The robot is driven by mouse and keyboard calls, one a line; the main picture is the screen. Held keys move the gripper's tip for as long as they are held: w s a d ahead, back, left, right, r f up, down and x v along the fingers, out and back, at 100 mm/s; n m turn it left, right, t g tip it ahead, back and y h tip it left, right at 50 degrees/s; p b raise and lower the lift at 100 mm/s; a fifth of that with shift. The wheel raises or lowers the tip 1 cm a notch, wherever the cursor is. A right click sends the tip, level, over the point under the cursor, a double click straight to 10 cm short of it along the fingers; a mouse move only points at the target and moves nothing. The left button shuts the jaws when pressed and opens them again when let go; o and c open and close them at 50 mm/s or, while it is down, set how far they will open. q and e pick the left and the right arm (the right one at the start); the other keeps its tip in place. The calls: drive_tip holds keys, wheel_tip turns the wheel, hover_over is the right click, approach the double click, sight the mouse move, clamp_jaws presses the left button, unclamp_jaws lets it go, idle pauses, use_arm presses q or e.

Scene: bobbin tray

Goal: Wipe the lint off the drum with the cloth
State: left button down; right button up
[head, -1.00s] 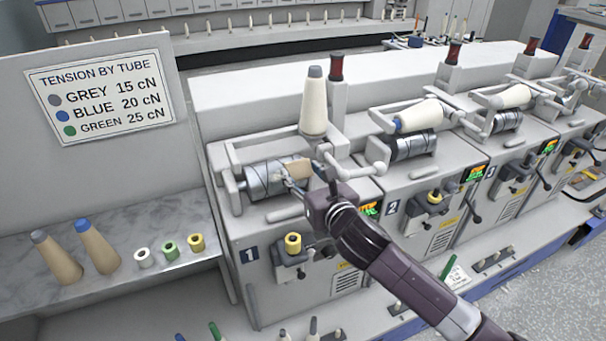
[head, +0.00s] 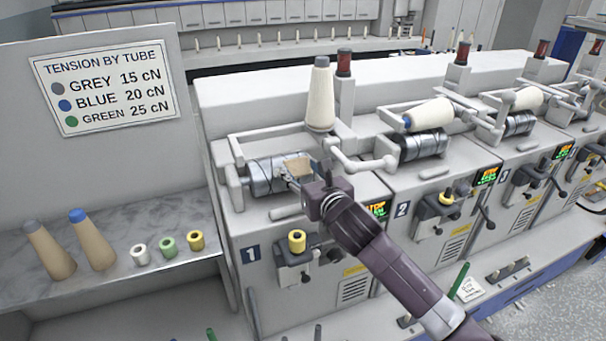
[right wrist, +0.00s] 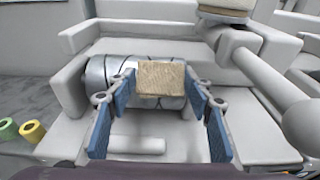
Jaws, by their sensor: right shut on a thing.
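The drum (head: 261,177) is a shiny grey cylinder with dark grooves, on the machine marked 1. It also shows in the right wrist view (right wrist: 97,82). My right gripper (right wrist: 162,80) is shut on a folded tan cloth (right wrist: 161,79) and holds it at the front of the drum, over its middle to right part. The cloth also shows in the head view (head: 298,166). Whether it presses on the drum I cannot tell. I cannot make out lint; the cloth and fingers hide part of the drum. My left gripper is not in view.
A cream cone (head: 320,97) stands upright above the drum. A pale crank arm (head: 360,161) juts out at its right. Machine 2 (head: 432,188) stands to the right. Cones and small tubes stand on the left shelf (head: 130,222).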

drive_tip(key=shift+w+f, duration=0.15)
drive_tip(key=shift+w, duration=0.1)
idle(0.8)
drive_tip(key=shift+a, duration=0.1)
